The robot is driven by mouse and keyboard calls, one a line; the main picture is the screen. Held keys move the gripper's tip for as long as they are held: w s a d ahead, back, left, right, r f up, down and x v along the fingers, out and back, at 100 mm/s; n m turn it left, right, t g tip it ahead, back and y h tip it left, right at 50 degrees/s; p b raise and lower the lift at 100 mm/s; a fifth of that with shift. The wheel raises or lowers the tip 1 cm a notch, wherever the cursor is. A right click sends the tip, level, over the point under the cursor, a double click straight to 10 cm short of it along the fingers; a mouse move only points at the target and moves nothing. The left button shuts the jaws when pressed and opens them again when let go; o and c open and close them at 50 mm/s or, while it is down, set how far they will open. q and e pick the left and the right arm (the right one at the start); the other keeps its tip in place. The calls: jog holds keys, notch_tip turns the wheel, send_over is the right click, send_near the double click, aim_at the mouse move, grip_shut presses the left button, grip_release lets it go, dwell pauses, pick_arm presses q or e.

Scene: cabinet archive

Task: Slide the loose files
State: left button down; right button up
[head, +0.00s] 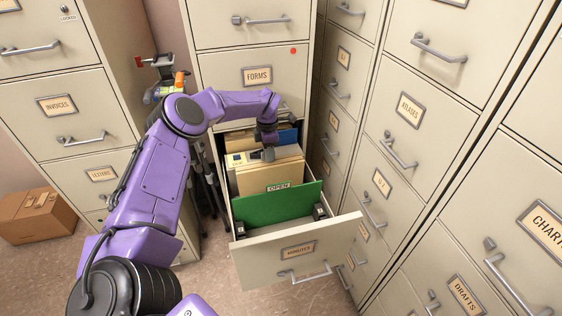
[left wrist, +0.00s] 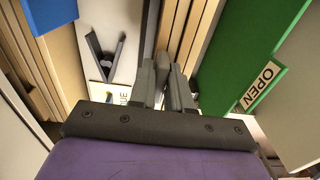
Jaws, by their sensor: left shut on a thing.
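The bottom drawer (head: 300,253), labelled MINUTES, is open. Several beige files (head: 270,178) stand upright in its middle; they also show in the left wrist view (left wrist: 188,38). In front of them is a green divider (head: 285,207) with an OPEN label, which also shows in the left wrist view (left wrist: 243,60). A blue file (head: 288,135) and other beige files stand at the back. My left gripper (head: 268,154) reaches down into the drawer from above and is shut on a beige file at the rear of the middle group. In the left wrist view its fingers (left wrist: 163,88) partly hide the grip. My right gripper is out of view.
Closed cabinets stand close on the left (head: 60,100) and right (head: 400,120). The closed FORMS drawer (head: 258,76) is right above the open one. A brown box (head: 38,214) lies on the floor at left. Bare floor is in front of the drawer.

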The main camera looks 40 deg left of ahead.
pick_arm(q)
jog(key=shift+a, duration=0.2)
jog(key=c, duration=1.2)
grip_release()
jog(key=shift+a, duration=0.1)
jog(key=shift+o, duration=0.2)
jog(key=shift+s+r, duration=0.1)
jog(key=shift+s, duration=0.05)
jog(key=shift+r, duration=0.2)
notch_tip(320, 180, up, 10)
jog(key=b, duration=0.1)
jog(key=shift+r, duration=0.1)
